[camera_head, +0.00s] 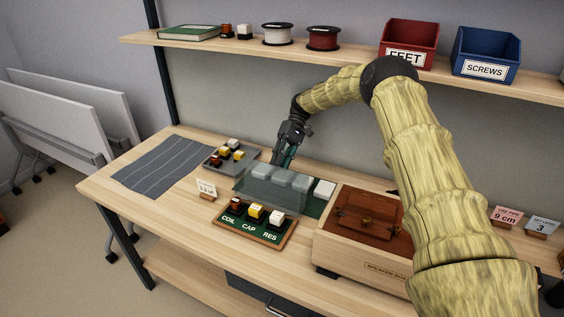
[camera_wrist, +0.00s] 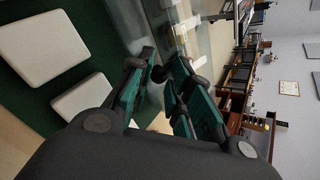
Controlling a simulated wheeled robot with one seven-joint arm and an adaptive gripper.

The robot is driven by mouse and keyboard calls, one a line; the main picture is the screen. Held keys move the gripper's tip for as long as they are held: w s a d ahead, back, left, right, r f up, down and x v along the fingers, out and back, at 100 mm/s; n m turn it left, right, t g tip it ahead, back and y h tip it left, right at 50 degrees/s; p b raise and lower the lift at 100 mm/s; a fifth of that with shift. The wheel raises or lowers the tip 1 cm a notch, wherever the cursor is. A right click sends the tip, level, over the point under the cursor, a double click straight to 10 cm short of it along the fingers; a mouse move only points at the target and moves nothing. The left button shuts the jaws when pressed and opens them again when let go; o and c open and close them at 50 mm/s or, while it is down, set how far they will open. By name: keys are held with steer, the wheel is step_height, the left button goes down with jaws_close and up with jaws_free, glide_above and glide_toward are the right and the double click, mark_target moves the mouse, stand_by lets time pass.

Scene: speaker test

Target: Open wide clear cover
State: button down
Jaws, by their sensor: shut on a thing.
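The wide clear cover (camera_head: 268,196) is a see-through box on a green board (camera_head: 316,208) on the workbench. Several pale blocks show through it. It looks lowered, though its exact tilt is hard to tell. My gripper (camera_head: 279,160) reaches down to the cover's back left edge. In the wrist view my gripper (camera_wrist: 165,78) has its green-padded fingers closed around a small dark part by the clear panel (camera_wrist: 180,32). I take this part to be the cover's grip; the fingers hide most of it.
A COIL, CAP, RES tray (camera_head: 255,226) is in front, a wooden speaker box (camera_head: 365,252) to the right. A parts tray (camera_head: 230,157) and grey mat (camera_head: 160,163) lie left. A shelf (camera_head: 350,60) with red (camera_head: 408,40) and blue bins (camera_head: 486,52) hangs above.

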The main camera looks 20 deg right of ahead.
mark_target(272, 184)
steer(key=shift+s+a+f, duration=0.15)
steer(key=shift+s+f, duration=0.15)
steer(key=shift+f, duration=0.35)
steer(key=shift+s+a+f, duration=0.15)
steer(key=shift+s+f, duration=0.1)
steer(key=shift+f, duration=0.35)
steer(key=c, duration=1.3)
jaws_free()
steer(key=shift+c, duration=0.2)
steer(key=shift+w+a, duration=0.25)
steer(key=shift+a, duration=0.1)
steer(key=shift+a+r, duration=0.1)
steer(key=shift+d, duration=0.65)
steer(key=shift+a, duration=0.1)
